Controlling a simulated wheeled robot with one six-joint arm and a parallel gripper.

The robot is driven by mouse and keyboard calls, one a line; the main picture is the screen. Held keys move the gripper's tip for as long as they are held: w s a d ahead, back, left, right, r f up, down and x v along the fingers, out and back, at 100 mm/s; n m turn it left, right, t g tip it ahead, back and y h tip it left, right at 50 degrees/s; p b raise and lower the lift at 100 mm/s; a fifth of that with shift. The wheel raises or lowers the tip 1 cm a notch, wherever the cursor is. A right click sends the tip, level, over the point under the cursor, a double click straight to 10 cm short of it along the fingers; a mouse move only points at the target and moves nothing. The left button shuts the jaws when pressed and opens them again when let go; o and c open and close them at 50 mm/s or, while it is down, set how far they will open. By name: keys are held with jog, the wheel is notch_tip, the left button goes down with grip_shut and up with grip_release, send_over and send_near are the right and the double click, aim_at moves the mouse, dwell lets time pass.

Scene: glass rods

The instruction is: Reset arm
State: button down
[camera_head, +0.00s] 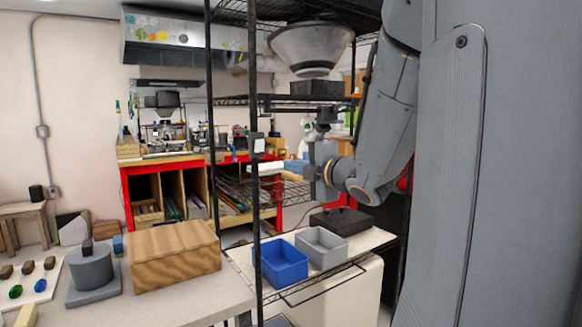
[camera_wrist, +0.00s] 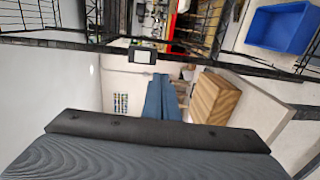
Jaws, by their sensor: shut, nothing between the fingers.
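My gripper (camera_head: 318,172) hangs at the end of my grey arm in the head view, in front of the black wire shelving and above the two bins. In the wrist view its blue-grey fingers (camera_wrist: 162,97) are together with nothing held. It touches no object that I can see. Part of my arm hides the right side of the head view.
A blue bin (camera_head: 280,263) and a grey bin (camera_head: 321,247) stand on the lower shelf; the blue bin (camera_wrist: 280,27) also shows in the wrist view. A wooden block (camera_head: 174,256) and a grey cylinder (camera_head: 92,270) stand on the left table. Black shelf posts (camera_head: 255,190) stand close by.

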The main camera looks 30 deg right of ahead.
dwell(0.3)
jog(key=s+a+f+m+g+h, duration=0.15)
jog(key=a+f+m+g, duration=0.35)
jog(key=f, duration=0.5)
jog(key=s+a+f+m+g+h, duration=0.1)
jog(key=s+a+f+m+g, duration=0.15)
jog(key=f+m, duration=0.55)
jog(key=s+a+f+m+g+y, duration=0.2)
jog(key=s+a+f+m+g, duration=0.3)
jog(key=s+a+f+g, duration=0.3)
jog(key=s+a+f, duration=0.4)
jog(key=s+f, duration=0.1)
jog(key=s, duration=0.3)
jog(key=shift+a+f+g, duration=0.35)
jog(key=shift+a, duration=0.05)
